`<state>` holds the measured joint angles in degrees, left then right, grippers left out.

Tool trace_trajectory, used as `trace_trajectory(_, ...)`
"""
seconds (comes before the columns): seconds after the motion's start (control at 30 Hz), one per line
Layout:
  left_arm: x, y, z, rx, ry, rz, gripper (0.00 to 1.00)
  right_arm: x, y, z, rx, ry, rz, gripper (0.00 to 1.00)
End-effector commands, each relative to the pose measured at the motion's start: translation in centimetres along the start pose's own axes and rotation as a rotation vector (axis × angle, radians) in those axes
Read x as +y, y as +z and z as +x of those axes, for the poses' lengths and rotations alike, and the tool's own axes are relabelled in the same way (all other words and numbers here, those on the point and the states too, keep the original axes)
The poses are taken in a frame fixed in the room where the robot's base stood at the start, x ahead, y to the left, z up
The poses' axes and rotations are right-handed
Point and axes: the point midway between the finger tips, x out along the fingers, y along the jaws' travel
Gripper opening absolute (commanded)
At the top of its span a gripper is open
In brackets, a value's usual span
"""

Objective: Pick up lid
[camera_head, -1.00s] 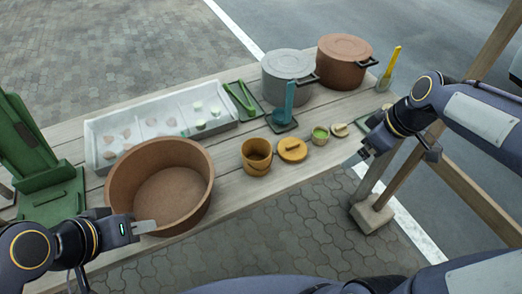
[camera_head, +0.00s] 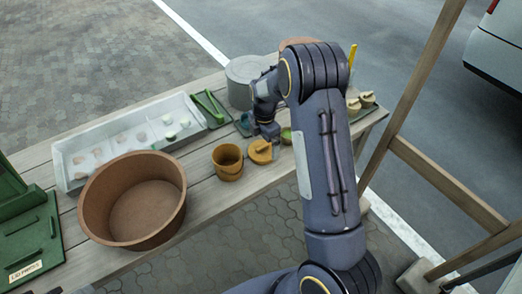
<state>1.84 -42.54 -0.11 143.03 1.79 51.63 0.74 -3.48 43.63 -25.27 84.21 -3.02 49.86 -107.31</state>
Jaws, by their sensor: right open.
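The round yellow-brown lid (camera_head: 261,155) lies on the wooden table, just right of an open yellow-brown pot (camera_head: 228,162). A small handle stands up on its top. My right gripper (camera_head: 266,134) hangs just above the far side of the lid, pointing down. It is open, though its fingers are small and partly hard to make out here. I cannot tell whether they touch the lid. My left gripper is out of view.
A large brown basin (camera_head: 133,201) and a white tray (camera_head: 120,138) with several small pieces stand left. A grey pot (camera_head: 243,82) stands behind my right gripper. A small green-filled cup (camera_head: 286,136) sits right of the lid. My right arm hides much of the table's right side.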

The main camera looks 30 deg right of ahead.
Motion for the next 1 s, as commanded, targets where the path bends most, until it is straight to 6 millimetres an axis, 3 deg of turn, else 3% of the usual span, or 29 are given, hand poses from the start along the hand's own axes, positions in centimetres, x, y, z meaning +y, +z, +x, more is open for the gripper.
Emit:
trace_trajectory(0.2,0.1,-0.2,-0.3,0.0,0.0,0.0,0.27,0.0,-0.1,2.5,0.0,-0.001,0.001,1.0)
trace_trajectory(0.43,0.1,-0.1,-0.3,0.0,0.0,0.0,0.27,0.0,-0.1,2.7,0.001,0.001,0.001,1.0)
trace_trajectory(0.7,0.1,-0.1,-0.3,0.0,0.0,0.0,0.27,0.0,-0.1,2.6,0.001,0.001,0.001,0.68)
trace_trajectory(1.0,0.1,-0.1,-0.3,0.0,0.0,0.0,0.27,0.0,-0.1,2.5,0.001,0.001,0.001,0.68)
